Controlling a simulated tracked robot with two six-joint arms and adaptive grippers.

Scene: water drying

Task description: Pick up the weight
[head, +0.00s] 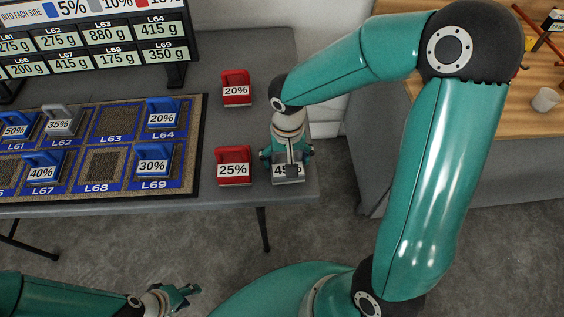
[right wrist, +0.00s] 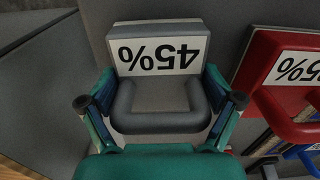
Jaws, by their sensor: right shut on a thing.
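A grey weight (head: 289,179) labelled 45% stands near the right end of the grey table. In the right wrist view the 45% weight (right wrist: 160,97) fills the middle, with its grey handle toward the camera. My right gripper (head: 287,160) is directly above it, its fingers on both sides of the handle. In the right wrist view the right gripper (right wrist: 160,108) is shut on the weight's handle. The weight's base looks to be on or just above the tabletop; I cannot tell which. My left gripper (head: 188,293) is low at the bottom left, off the table, its fingers apart and empty.
A red 25% weight (head: 233,165) stands close to the left of the grey one. A red 20% weight (head: 236,89) stands further back. A mat (head: 203,125) with blue and grey weights covers the left part. A display board (head: 100,45) stands behind. The table's right edge is close.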

